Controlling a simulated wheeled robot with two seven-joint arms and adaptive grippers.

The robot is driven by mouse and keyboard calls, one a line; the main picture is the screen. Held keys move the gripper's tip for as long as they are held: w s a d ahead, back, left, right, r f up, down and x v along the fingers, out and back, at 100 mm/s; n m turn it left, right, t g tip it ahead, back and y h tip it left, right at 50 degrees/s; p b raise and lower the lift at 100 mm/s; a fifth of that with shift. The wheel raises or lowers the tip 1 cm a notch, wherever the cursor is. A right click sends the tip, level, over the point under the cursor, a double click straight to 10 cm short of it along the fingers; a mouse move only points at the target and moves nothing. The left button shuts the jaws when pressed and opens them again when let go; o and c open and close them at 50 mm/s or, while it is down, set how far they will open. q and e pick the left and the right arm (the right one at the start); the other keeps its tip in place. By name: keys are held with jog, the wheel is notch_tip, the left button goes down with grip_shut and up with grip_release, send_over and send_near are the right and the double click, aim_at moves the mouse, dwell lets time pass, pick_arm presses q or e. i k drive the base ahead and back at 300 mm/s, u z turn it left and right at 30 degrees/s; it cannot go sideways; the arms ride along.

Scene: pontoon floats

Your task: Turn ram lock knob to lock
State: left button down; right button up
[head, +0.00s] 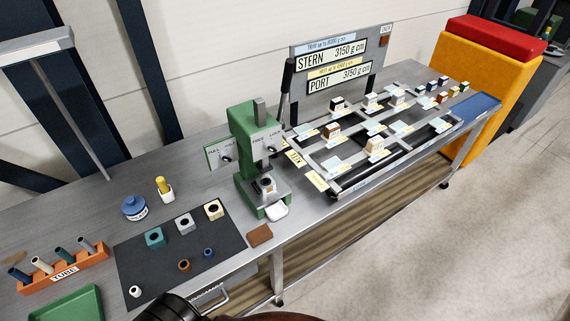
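A green press (257,150) stands on the bench left of the sign board. Its upper front face carries FREE and LOCK lettering, with a small knob (271,148) below it. The knob is too small to tell which word it points to. A grey ram post (259,108) sticks up from the press top, and a dark lever (287,78) rises at its right. A small block with a dark hole (267,185) sits under the press head. Neither gripper shows clearly; only a dark part of mine enters at the bottom edge.
A green plate (217,153) with a FULL/HALF knob stands left of the press. A white dish (277,211) and brown block (260,235) lie before it. A dark mat (150,266) holds several blocks and rings. A weighing frame (330,184) stands close on the right.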

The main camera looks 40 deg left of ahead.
aim_at(269, 145)
jog(key=u, duration=2.55)
jog(key=i, duration=0.4)
jog(key=z, duration=1.5)
